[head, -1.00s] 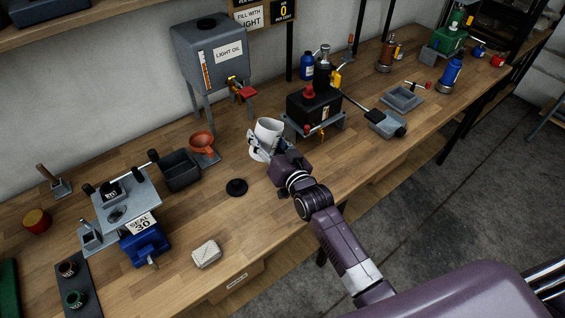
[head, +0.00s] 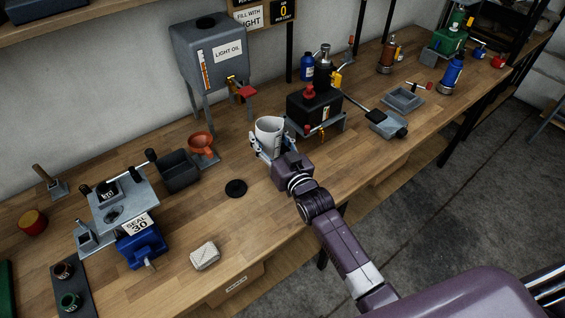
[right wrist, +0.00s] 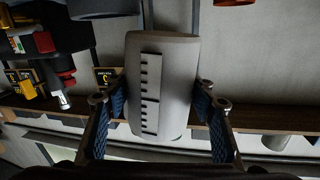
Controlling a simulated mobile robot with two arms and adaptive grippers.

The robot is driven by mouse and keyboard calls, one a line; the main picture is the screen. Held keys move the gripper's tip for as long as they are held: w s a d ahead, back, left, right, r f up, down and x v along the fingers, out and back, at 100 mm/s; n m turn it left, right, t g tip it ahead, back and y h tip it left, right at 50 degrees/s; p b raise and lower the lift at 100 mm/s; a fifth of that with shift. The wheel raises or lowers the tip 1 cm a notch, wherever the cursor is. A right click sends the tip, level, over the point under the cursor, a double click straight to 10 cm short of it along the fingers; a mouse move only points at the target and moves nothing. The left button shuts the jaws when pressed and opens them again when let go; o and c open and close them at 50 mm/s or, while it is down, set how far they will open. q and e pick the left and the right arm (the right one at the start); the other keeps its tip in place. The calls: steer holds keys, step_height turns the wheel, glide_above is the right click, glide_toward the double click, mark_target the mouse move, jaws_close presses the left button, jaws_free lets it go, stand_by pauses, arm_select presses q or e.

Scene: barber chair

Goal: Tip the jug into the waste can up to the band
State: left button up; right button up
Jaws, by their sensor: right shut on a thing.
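The jug (head: 268,132) is a pale grey-white cup, about upright, with its open top showing in the head view. My right gripper (head: 268,152) is shut on it, with fingers on both sides. In the right wrist view the jug (right wrist: 163,85) fills the middle, with a black graduated scale on its wall and blue finger pads beside it. What is inside the jug is hidden. I cannot tell for sure which thing is the waste can; a dark open bin (head: 180,172) stands left of the jug. No band shows clearly. My left gripper is not in view.
The light oil tank (head: 212,60) stands on legs behind the jug, with a red-handled tap. An orange funnel (head: 201,144) on a stand and a black disc (head: 236,188) are to the left. A black machine (head: 314,108) stands close on the right. The front bench middle is mostly clear.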

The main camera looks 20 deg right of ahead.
mark_target(268, 124)
step_height(268, 124, up, 2)
steer(key=shift+r+p, duration=0.2)
steer(key=shift+p, duration=0.75)
steer(key=shift+r, duration=1.25)
